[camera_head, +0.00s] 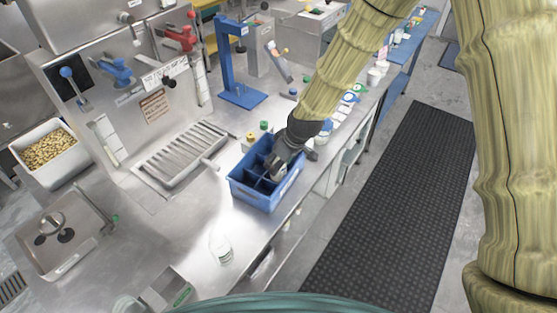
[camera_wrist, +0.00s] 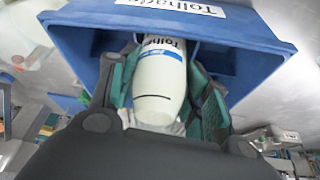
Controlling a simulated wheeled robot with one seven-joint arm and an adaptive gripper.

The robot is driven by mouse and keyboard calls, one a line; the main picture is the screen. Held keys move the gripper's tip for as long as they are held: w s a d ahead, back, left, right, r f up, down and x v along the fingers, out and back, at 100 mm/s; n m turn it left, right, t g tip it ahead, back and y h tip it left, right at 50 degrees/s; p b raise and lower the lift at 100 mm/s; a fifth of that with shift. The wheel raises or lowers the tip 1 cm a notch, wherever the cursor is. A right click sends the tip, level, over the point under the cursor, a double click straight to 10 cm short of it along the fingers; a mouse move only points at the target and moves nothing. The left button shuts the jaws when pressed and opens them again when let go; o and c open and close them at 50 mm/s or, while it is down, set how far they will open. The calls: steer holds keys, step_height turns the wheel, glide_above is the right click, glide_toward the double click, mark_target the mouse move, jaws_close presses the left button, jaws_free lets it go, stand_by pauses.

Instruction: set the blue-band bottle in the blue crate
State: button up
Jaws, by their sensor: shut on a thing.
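The blue crate (camera_head: 251,197) stands on the steel counter near its front edge, with dividers inside. It also fills the top of the wrist view (camera_wrist: 75,45), with a white label on its wall. My gripper (camera_head: 277,168) reaches down into the crate's right part. In the wrist view, my gripper (camera_wrist: 165,105) is shut around the blue-band bottle (camera_wrist: 158,82), a white bottle with a blue band and dark lettering. The bottle's far end is within the crate's outline. I cannot tell whether it touches the crate floor. In the head view the bottle is mostly hidden by my gripper.
A pale bottle (camera_head: 221,247) stands on the counter in front of the crate. Small bottles with yellow and green caps (camera_head: 251,137) stand behind it. A drain tray (camera_head: 180,158) lies to the left, and a blue stand (camera_head: 240,92) rises behind.

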steer(key=shift+f, duration=0.35)
steer(key=o, duration=1.3)
steer(key=shift+b+v, duration=1.35)
steer(key=shift+v, duration=5.2)
steer(key=shift+w+a, duration=0.1)
